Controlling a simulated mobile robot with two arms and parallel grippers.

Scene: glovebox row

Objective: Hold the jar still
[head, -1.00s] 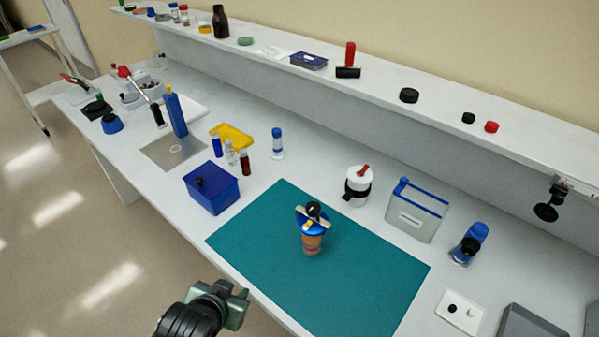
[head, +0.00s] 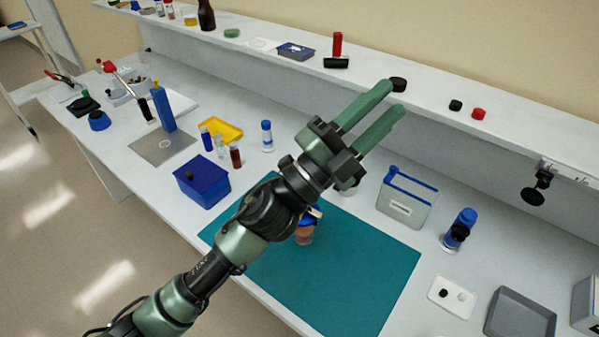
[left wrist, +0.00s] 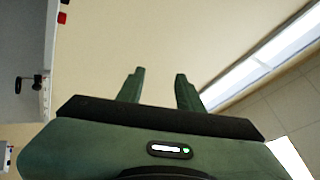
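The jar (head: 304,237), brownish-orange with a blue top, stands on the teal mat (head: 350,275). My left forearm and wrist pass in front of it, so only part of its body and a bit of the blue lid show. My left gripper (head: 395,98) is raised above the bench, up and to the right of the jar in the head view. Its two green fingers are apart and empty. In the left wrist view the open fingers (left wrist: 159,80) point at a bare wall, and no jar shows there. My right gripper is not in view.
A blue box (head: 201,184) and small vials stand left of the mat. A clear blue-edged container (head: 405,200) and a blue bottle (head: 460,229) stand to its right. A shelf (head: 430,98) with small items runs behind. The mat's front part is clear.

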